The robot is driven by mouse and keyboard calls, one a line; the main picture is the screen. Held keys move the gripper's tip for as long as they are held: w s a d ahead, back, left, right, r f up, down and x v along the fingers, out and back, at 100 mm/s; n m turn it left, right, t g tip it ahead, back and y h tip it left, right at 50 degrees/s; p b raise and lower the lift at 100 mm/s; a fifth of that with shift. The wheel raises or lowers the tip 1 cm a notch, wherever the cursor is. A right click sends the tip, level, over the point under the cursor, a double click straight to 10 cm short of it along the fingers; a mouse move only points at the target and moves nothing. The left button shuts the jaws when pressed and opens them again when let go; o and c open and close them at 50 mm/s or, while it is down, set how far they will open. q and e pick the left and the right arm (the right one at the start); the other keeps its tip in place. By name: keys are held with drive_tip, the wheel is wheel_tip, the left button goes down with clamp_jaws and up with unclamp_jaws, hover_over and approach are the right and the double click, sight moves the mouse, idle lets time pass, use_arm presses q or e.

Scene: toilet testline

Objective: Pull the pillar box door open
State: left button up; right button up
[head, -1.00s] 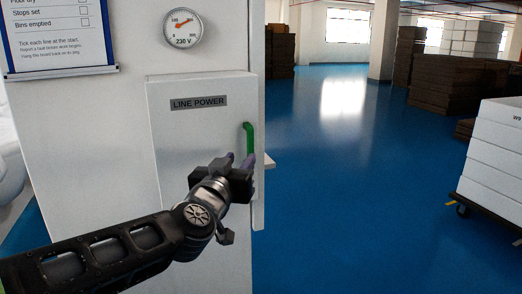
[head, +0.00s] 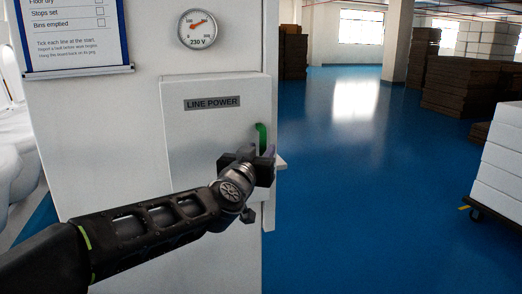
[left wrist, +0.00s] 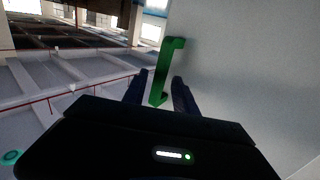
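The pillar box door (head: 205,135) is a white panel marked LINE POWER on the pillar, and it looks shut. Its green handle (head: 262,135) stands upright near the door's right edge. My left gripper (head: 264,155) is at the lower part of the handle and hides its bottom end in the head view. In the left wrist view the two dark fingers (left wrist: 160,92) are apart, with the green handle (left wrist: 165,65) between them. Gaps show beside the handle, so the fingers do not look closed on it. My right gripper is not in view.
A round 230 V gauge (head: 197,29) is above the door, and a checklist board (head: 72,35) hangs to its left. A small white ledge (head: 280,162) juts out at the pillar's right edge. Blue floor (head: 350,190) is open to the right, with a loaded cart (head: 497,175) beyond.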

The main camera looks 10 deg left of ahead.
use_arm(q)
drive_tip(key=shift+w, duration=0.45)
drive_tip(key=shift+c, duration=0.2)
clamp_jaws()
idle(0.9)
